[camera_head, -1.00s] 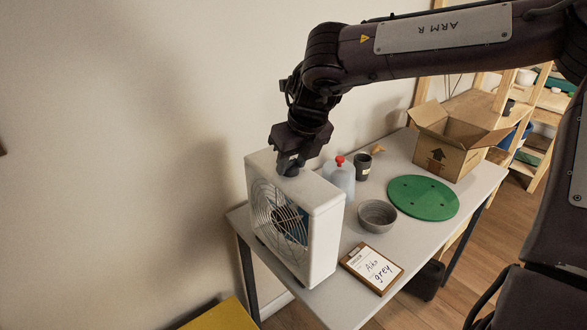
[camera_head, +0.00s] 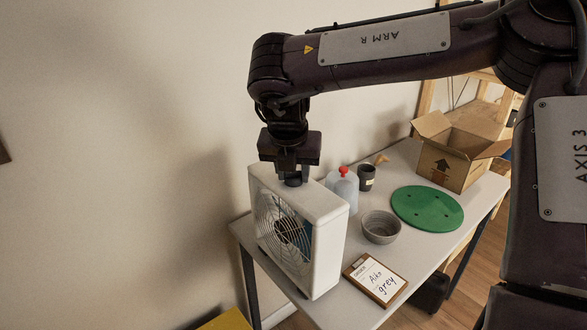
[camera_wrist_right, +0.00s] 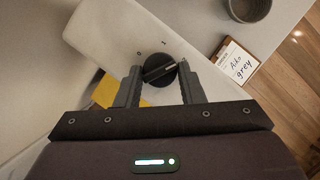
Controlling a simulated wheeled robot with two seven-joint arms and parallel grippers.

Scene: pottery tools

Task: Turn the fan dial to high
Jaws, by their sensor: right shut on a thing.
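A white box fan (camera_head: 322,240) with a round wire grille stands on the grey table. Its black dial (camera_wrist_right: 158,70) is on the top face, with a light pointer line and small marks beside it in the right wrist view. My right gripper (camera_head: 293,181) points down over the fan's top and is shut on the dial; its two fingers (camera_wrist_right: 159,80) sit on either side of the knob. In the head view the dial is mostly hidden by the gripper. My left gripper is not in view.
On the table (camera_head: 377,315) are a clipboard (camera_head: 375,279) reading "Aiko grey", a grey bowl (camera_head: 381,227), a green disc (camera_head: 427,208), a red-capped jug (camera_head: 344,188), a dark cup (camera_head: 366,177) and an open cardboard box (camera_head: 446,165). The wall is close behind the fan.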

